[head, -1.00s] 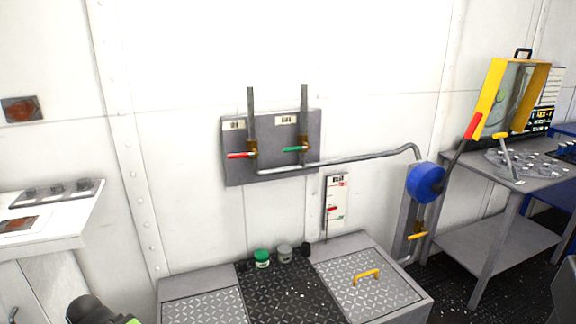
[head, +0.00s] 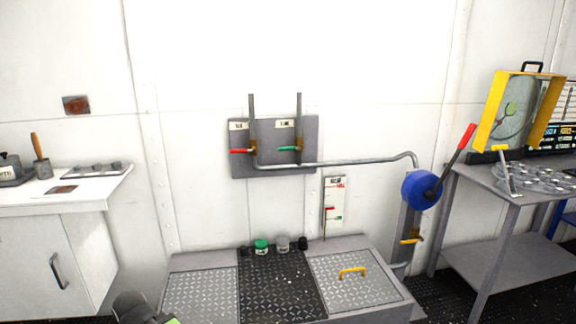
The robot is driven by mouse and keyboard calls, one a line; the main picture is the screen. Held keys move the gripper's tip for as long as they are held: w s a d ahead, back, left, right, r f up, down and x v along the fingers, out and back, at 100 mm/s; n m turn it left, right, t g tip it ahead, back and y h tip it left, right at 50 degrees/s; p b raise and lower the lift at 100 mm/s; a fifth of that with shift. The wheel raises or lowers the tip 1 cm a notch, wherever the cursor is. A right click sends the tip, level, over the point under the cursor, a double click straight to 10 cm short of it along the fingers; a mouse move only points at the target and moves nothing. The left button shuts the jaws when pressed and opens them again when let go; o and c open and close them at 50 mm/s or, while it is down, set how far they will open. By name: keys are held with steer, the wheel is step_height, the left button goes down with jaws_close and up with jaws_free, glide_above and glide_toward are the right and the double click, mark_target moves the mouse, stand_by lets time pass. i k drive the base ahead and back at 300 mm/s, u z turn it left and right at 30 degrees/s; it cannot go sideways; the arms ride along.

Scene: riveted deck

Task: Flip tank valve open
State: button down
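A grey panel (head: 274,165) on the white wall carries two brass valves on vertical pipes. The left valve has a red lever (head: 241,151) and the right one a green lever (head: 288,149). Both levers lie about level, pointing left, across their pipes. White labels above the valves are too small to read, so I cannot tell which is the tank valve. A third valve with a yellow lever (head: 411,240) sits low on the pipe below the blue pump. My gripper's fingers are not in view; only a dark part of my arm with a green patch shows at bottom left.
A grey tread-plate bench (head: 205,295) with a yellow handle (head: 353,272) and small jars (head: 262,246) stands below the panel. The blue pump (head: 420,190) with a red-tipped lever is at right, near a grey table (head: 510,185). A white cabinet (head: 50,240) stands at left.

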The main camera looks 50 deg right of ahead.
mark_target(290, 148)
steer(key=z, duration=0.15)
steer(key=i, duration=0.9)
steer(key=u, duration=0.05)
